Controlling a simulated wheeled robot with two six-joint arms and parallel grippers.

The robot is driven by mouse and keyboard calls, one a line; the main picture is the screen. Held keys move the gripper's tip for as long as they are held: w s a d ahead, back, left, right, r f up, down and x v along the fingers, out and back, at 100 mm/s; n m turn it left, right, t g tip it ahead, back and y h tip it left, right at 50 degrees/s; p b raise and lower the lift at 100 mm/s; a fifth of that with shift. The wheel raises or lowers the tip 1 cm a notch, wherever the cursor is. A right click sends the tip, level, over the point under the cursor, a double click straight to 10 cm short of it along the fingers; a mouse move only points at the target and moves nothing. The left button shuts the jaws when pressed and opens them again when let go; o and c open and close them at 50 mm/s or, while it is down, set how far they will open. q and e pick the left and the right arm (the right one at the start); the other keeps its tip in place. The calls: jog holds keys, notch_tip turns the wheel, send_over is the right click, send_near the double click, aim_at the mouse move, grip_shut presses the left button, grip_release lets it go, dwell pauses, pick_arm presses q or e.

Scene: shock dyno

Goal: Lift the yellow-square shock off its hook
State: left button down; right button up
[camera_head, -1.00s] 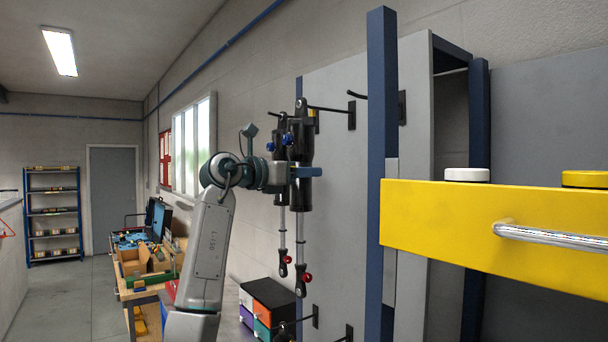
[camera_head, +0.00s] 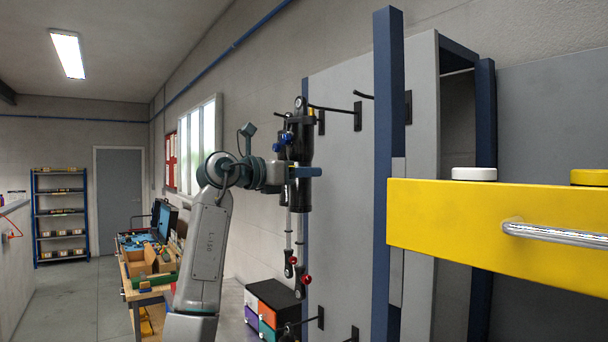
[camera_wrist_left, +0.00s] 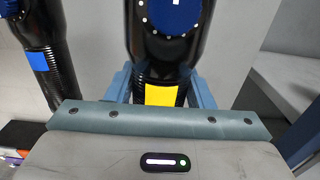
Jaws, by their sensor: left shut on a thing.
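The yellow-square shock (camera_head: 302,145) hangs upright, a black body with a thin rod and a red knob below. Its yellow square (camera_wrist_left: 161,95) shows between the fingers in the left wrist view. My left gripper (camera_head: 306,172) is shut on its body. Its top eye is at the outer end of a black hook (camera_head: 333,110); I cannot tell whether the hook tip is still inside the eye. A second shock, with a blue square (camera_wrist_left: 36,61), hangs close behind and left, partly hidden in the head view. My right gripper is not in view.
An empty hook (camera_head: 365,95) is near the post. Small coloured drawers (camera_head: 268,308) sit below the shocks. Open floor (camera_head: 75,300) lies at far left.

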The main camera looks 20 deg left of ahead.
pick_arm(q)
jog(key=shift+s+r, duration=0.15)
jog(key=shift+b+v, duration=0.4)
jog(key=shift+v, duration=0.4)
jog(key=b+v, duration=0.1)
jog(key=v, duration=0.2)
jog(key=shift+a, duration=0.15)
jog(key=shift+s, duration=0.1)
